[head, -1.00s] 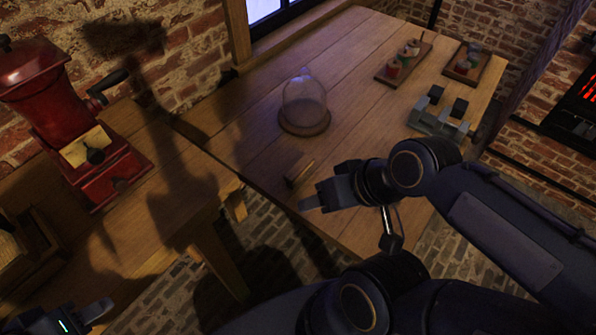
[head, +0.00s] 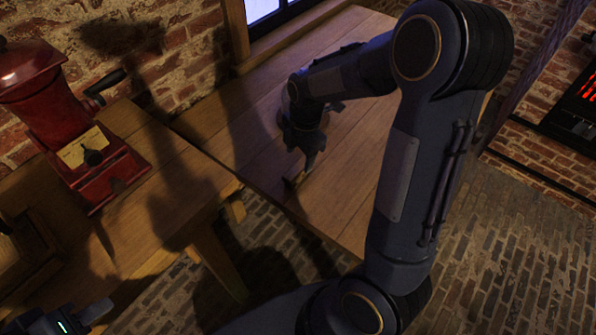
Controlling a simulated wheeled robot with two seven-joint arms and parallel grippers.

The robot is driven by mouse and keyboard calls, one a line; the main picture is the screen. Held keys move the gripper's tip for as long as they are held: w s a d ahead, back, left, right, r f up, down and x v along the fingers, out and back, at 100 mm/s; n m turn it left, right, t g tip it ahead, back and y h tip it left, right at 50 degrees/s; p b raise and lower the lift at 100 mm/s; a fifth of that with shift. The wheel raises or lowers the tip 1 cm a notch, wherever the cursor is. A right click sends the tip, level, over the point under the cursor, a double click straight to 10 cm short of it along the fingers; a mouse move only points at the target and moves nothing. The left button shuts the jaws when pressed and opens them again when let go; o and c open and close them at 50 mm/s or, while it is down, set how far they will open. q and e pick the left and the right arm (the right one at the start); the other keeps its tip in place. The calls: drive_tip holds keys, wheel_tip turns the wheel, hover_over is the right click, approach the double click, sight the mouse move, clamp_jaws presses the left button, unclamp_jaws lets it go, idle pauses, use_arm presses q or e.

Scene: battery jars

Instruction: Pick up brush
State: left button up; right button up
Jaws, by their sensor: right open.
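A small wooden brush (head: 294,181) lies near the front edge of the wooden table and is partly hidden by my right gripper. My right gripper (head: 309,164) points down with open fingers right at the brush; I cannot tell whether they touch it or whether the brush is between them. My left gripper (head: 98,313) is only partly in view at the bottom left, away from the brush, and its jaw state is unclear.
The wooden table (head: 236,142) is bare left of my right arm. A red grinder (head: 60,125) stands on the left bench (head: 190,190). A gap separates bench and table.

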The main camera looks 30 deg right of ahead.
sight(297, 167)
drive_tip(key=f+n, duration=0.1)
drive_tip(key=w+f+n, duration=0.2)
drive_tip(key=shift+d+f+g+h, duration=0.3)
drive_tip(key=shift+f+h, duration=0.05)
drive_tip(key=shift+h, duration=0.05)
drive_tip(key=f, duration=0.7)
drive_tip(key=shift+w+d+f+p, duration=0.2)
drive_tip(key=shift+w+p, duration=0.1)
drive_tip(key=c, duration=1.2)
drive_tip(key=shift+o, duration=0.2)
drive_tip(key=shift+r, duration=0.1)
drive_tip(key=shift+w+r, duration=0.1)
drive_tip(key=shift+r, duration=0.4)
drive_tip(key=r, duration=0.2)
drive_tip(key=shift+s+a+r, duration=0.2)
drive_tip(key=shift+s+r, duration=0.05)
drive_tip(key=shift+r, duration=0.15)
drive_tip(key=s+a+r, duration=0.7)
drive_tip(key=s+r, duration=0.2)
drive_tip(key=s, duration=0.2)
drive_tip(key=shift+s+b, duration=0.3)
drive_tip(key=shift+b, duration=0.1)
